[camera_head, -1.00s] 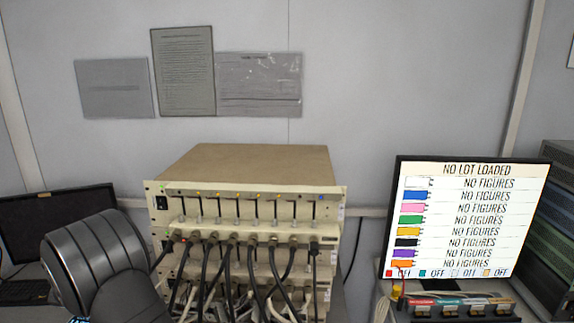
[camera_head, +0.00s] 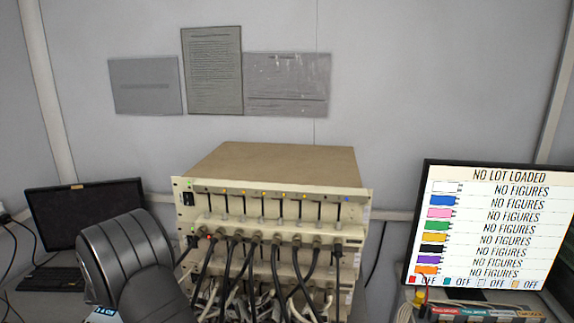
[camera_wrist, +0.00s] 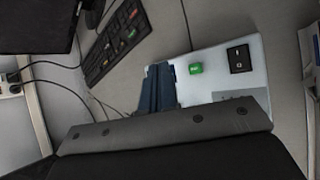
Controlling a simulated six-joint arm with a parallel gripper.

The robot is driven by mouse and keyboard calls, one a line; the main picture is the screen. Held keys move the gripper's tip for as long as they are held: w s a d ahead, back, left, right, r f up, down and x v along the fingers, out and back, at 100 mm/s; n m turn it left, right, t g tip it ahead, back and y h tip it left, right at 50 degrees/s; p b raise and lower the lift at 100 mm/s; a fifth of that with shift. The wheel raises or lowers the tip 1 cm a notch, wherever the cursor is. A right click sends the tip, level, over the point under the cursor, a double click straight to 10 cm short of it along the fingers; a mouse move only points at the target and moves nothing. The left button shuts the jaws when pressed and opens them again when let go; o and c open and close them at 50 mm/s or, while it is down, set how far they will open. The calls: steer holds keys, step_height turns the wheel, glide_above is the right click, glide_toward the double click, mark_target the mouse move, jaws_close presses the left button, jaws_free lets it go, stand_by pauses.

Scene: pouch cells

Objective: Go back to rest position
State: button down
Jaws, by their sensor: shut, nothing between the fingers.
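My gripper (camera_wrist: 160,88) shows in the wrist view as dark blue fingers closed together, with nothing between them. The fingers overlap a white panel in the picture; I cannot tell how far above it they are. In the head view my dark arm link fills the lower left, and the gripper itself is out of sight.
The white panel carries a green button (camera_wrist: 195,68) and a black switch (camera_wrist: 239,58). A keyboard (camera_wrist: 115,45) and dark monitor (camera_head: 85,210) lie left. A cabled rack (camera_head: 270,205) stands in the middle, a lit screen (camera_head: 490,225) right. Loose cables hang at left.

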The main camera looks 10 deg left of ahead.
steer(key=d+r+m+g, duration=0.45)
steer(key=r+m, duration=0.25)
steer(key=m, duration=1)
steer(key=d+r+m+g, duration=0.3)
steer(key=d+r+m, duration=0.3)
steer(key=m, duration=1.1)
steer(key=x, duration=0.7)
steer(key=shift+w+a+h, duration=0.4)
steer(key=shift+w+a, duration=0.1)
